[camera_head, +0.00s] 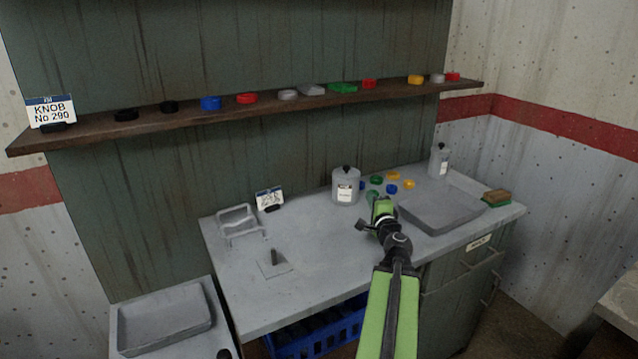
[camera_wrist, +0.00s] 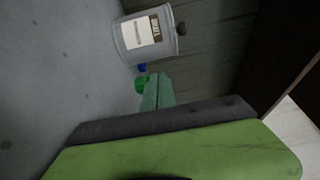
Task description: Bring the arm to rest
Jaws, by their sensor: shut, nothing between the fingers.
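My green and black arm reaches out over the grey worktop (camera_head: 310,240) in the head view. My gripper (camera_head: 372,197) is above the worktop's back part, just right of a grey lidded canister (camera_head: 346,187). Its pale green fingers are shut with nothing between them. In the wrist view my gripper (camera_wrist: 158,90) shows its fingers together, and the canister (camera_wrist: 146,36) with its label lies beyond them. A green knob (camera_wrist: 141,83) and a blue knob (camera_wrist: 142,68) show close to the fingertips in the picture; I cannot tell whether they touch.
A shelf (camera_head: 200,118) with several coloured knobs runs along the back wall. A wire rack (camera_head: 240,224) stands left. The worktop's front middle is mostly clear.

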